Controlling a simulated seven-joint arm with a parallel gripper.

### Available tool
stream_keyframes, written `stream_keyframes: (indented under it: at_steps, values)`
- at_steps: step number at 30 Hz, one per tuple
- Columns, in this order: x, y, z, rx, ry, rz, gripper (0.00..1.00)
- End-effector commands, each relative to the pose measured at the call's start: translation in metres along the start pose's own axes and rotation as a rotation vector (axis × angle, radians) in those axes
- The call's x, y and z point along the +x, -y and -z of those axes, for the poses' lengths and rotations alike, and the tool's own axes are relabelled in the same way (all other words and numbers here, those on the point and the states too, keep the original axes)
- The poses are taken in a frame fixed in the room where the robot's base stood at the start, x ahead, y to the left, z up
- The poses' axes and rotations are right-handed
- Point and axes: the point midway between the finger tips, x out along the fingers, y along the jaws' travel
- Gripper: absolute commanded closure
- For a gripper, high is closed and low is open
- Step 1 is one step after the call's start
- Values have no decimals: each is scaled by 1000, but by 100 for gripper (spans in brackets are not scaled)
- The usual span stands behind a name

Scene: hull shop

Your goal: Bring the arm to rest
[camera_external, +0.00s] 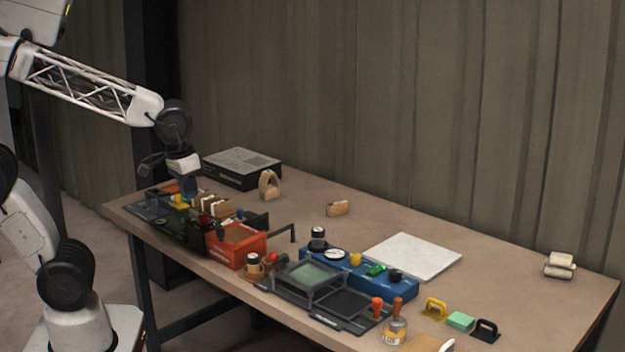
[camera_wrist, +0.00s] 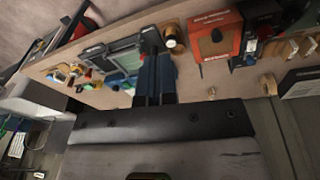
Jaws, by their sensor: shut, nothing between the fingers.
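My gripper (camera_external: 189,187) points down above the left end of the brown table (camera_external: 385,217), over the cluster of items there. In the wrist view its blue fingers (camera_wrist: 155,78) are together, with nothing between them. The arm reaches in from the upper left. Whether the fingertips touch anything below is hard to tell in the external view.
Near the gripper are an orange box (camera_external: 236,246), a black box (camera_external: 242,167) and a wooden arch (camera_external: 269,185). A blue tray (camera_external: 318,262), a white board (camera_external: 412,256) and several small tools stand farther right. The table's back right is mostly clear.

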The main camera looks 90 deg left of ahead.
Motion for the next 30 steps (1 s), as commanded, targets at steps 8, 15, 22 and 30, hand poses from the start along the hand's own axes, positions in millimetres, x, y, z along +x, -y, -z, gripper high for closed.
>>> stream_keyframes:
  at_steps: [8, 15, 22, 30]
  values:
    - [-9, -21, -51, 362, -45, -36, 100]
    - [-12, -28, -77, 562, -71, -52, 100]
    - [-12, -29, -83, 607, -76, -55, 100]
    - [-12, -29, -82, 605, -76, -55, 100]
